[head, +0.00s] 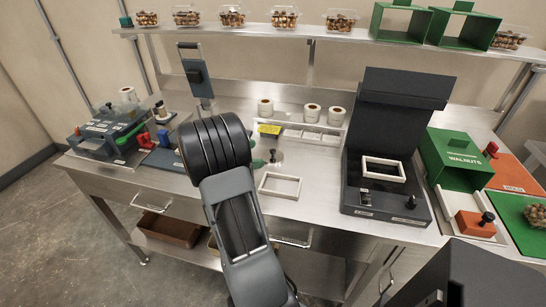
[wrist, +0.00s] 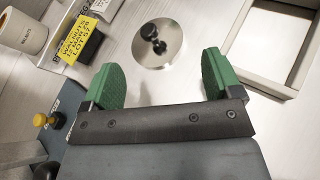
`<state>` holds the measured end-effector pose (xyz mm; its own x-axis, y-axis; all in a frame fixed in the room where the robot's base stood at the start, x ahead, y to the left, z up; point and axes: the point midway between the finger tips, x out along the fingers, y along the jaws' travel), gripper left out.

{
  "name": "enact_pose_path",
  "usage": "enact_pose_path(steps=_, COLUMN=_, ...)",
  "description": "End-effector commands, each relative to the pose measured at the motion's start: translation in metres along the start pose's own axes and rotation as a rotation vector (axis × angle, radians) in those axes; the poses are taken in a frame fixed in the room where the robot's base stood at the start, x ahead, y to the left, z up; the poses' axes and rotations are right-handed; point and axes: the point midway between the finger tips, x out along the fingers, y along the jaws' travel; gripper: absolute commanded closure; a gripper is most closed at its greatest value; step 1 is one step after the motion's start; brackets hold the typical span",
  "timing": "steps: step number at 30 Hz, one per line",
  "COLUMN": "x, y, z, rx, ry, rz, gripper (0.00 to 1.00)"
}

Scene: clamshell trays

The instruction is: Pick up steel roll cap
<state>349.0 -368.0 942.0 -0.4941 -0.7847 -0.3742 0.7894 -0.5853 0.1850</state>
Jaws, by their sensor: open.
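The steel roll cap (wrist: 146,58) is a round, shiny disc with a black knob in its middle, lying flat on the steel bench. In the head view the cap (head: 276,166) shows just right of my arm. My gripper (wrist: 161,76) is open and empty, its two green-padded fingers apart. In the wrist view the cap lies ahead of the fingertips, roughly centred between them, and no finger touches its knob. In the head view my arm hides most of the gripper; only a bit of green shows beside the cap.
A yellow walnuts label (wrist: 78,40) on a black block and a white roll (wrist: 25,33) are left of the cap. A pale empty frame (wrist: 260,77) is to its right. A black sealing machine (head: 375,213) and green walnuts box (head: 450,150) stand further right.

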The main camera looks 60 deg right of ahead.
Motion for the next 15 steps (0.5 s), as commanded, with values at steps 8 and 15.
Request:
enact_pose_path(steps=8, x=0.018, y=-0.001, z=0.000, rx=0.001, ry=0.001, rz=0.000, gripper=0.16)
enact_pose_path(steps=15, x=0.048, y=-0.001, z=0.001, rx=0.000, ry=0.002, rz=-0.002, gripper=0.16)
